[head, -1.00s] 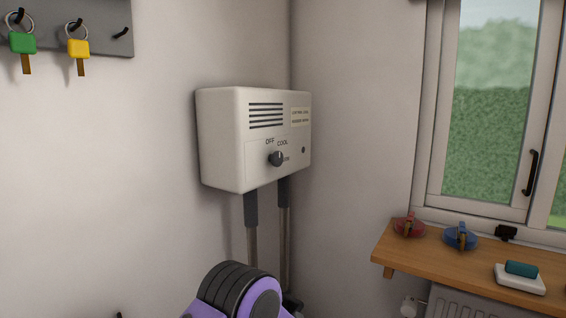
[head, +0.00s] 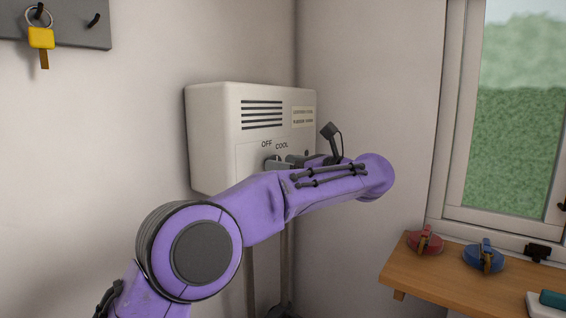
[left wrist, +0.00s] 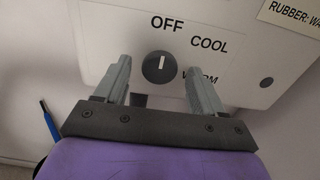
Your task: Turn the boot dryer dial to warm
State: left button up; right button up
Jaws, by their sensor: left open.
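The boot dryer (head: 222,125) is a white wall box with dark vent slots. Its dial (left wrist: 159,67) is a dark round knob with a white mark pointing up, toward the OFF label. COOL is printed to its upper right and WARM to its lower right, partly covered by a finger. My left gripper (left wrist: 158,75) is open, with one finger on each side of the dial; contact cannot be told. In the head view the left gripper (head: 282,162) is at the box front, where my arm hides WARM and most of the dial. My right gripper is out of view.
A wooden shelf (head: 455,284) under the window holds a red item (head: 424,242) and a blue item (head: 484,258). A key rack (head: 70,22) with a yellow key hangs at upper left. Pipes (head: 286,262) run down below the dryer.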

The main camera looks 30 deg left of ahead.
pick_arm(q)
jog(key=shift+a, duration=0.55)
jog(key=c, duration=1)
